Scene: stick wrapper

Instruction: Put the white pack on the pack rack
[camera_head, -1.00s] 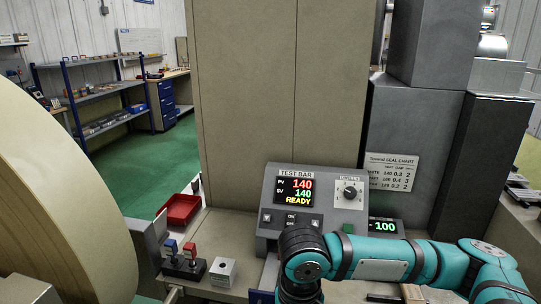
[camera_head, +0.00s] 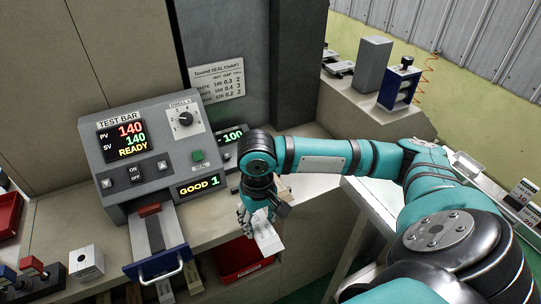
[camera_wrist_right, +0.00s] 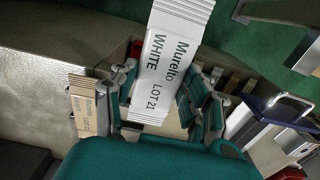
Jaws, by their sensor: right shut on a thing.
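A tan pack (camera_wrist_right: 86,108) shows left of the fingers there. I cannot make out the pack rack with certainty. My left gripper is not in view.
The test bar machine (camera_head: 136,155) shows "READY" and "GOOD 1". Its blue-fronted drawer (camera_head: 158,262) sticks out at the front. A red bin (camera_head: 236,252) sits below the counter. A small sign (camera_head: 523,192) stands on a light surface at the far right.

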